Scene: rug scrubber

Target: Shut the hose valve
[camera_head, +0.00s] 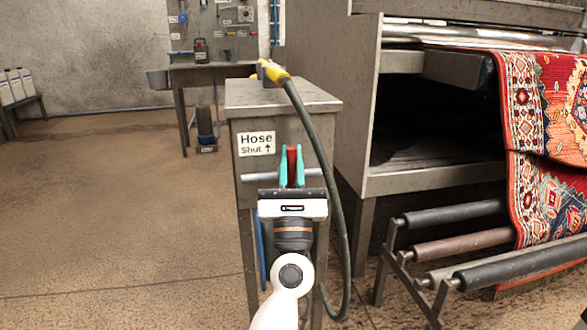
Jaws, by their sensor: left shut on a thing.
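The hose valve has a red lever (292,160) that points up in front of a grey metal stand (265,118). A grey pipe (262,177) runs level across the front of the stand. A label (256,144) reads "Hose Shut" with an up arrow. My left gripper (292,168) is in front of the stand, its teal fingers shut on the red lever from both sides. The lower part of the lever and the valve body are hidden behind the gripper. My right gripper is not in view.
A dark hose (325,160) with a yellow nozzle (273,73) lies over the stand's top and hangs down its right side. The rug machine (440,180) with rollers and a red patterned rug (530,140) stands at the right. The floor at the left is clear.

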